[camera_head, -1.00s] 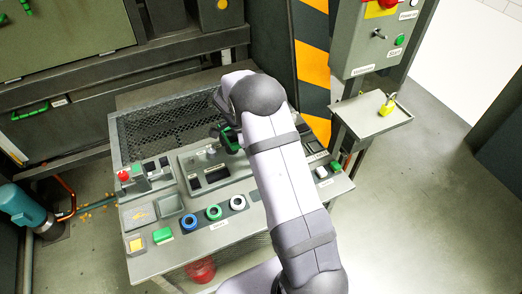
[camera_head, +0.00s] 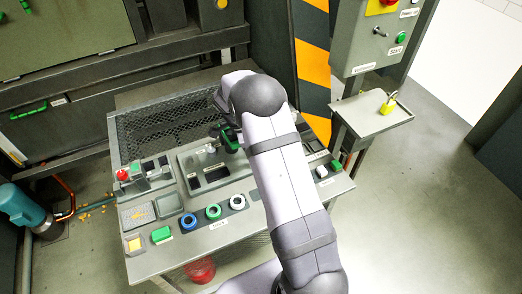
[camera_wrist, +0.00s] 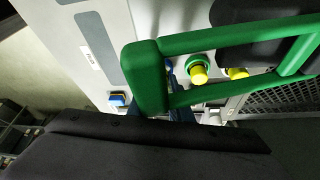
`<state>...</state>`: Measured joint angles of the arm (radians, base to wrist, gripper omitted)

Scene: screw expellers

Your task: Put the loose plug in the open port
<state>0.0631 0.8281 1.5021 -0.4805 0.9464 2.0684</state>
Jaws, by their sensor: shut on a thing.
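My gripper (camera_head: 229,143) is over the back middle of the console (camera_head: 258,222), mostly covered by my arm. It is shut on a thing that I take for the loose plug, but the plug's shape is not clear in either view. The wrist view shows a green frame (camera_wrist: 150,75) across its upper half; I cannot tell whether it is part of the gripper. Beyond it are a yellow-capped part in a green collar (camera_wrist: 198,70) and another yellow part (camera_wrist: 238,73). The open port cannot be picked out with certainty. On the console front are blue (camera_head: 189,222), green (camera_head: 213,212) and white (camera_head: 238,202) rings.
A red button (camera_head: 123,174) stands at the console's left. A green block (camera_head: 162,235) and yellow button (camera_head: 134,244) are at its front left. A yellow padlock (camera_head: 388,105) lies on a side shelf (camera_head: 372,118). A control box (camera_head: 378,38) stands above it.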

